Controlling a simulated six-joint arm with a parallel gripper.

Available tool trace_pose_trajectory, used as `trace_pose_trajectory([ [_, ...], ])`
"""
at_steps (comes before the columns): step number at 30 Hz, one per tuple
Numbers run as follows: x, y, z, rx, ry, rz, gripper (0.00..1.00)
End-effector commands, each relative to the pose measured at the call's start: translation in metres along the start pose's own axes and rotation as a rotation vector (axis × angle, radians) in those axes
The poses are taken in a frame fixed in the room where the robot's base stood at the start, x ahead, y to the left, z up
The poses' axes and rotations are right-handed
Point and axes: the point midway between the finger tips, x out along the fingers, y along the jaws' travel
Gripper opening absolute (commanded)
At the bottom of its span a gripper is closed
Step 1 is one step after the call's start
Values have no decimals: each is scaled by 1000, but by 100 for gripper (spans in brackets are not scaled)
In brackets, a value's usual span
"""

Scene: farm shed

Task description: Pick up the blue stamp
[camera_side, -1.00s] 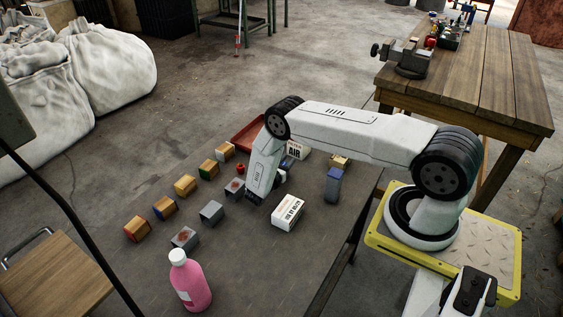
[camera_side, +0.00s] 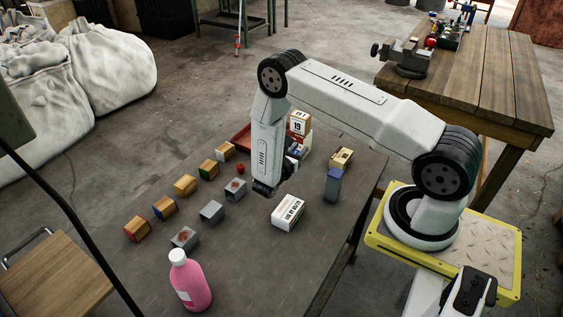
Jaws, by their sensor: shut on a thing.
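My gripper (camera_side: 266,188) points down at the end of the raised arm, above the dark table, right of the grey blocks. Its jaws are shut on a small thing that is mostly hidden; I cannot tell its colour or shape. A wooden block with a blue band (camera_side: 164,207) lies in the row at the left, well apart from my gripper. A blue-grey upright block (camera_side: 333,185) stands to the right, also apart from it. I cannot tell from this view which piece is the blue stamp.
Several wooden blocks, one with a green band (camera_side: 208,169), form a row. Grey blocks (camera_side: 211,212) stand nearer. A white box (camera_side: 288,212) lies right of my gripper, a pink bottle (camera_side: 189,284) in front, a red tray (camera_side: 240,137) behind. The near table middle is clear.

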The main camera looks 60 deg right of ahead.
Motion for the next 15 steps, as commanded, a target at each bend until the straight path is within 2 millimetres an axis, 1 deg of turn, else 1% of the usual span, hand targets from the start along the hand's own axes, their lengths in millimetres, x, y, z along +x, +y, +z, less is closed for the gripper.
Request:
trace_pose_trajectory([
  [1, -4, -8, 4, -4, 0, 2, 0],
  [9, -20, -42, 20, -3, -1, 2, 0],
  [15, -28, -61, 30, -2, -1, 2, 0],
])
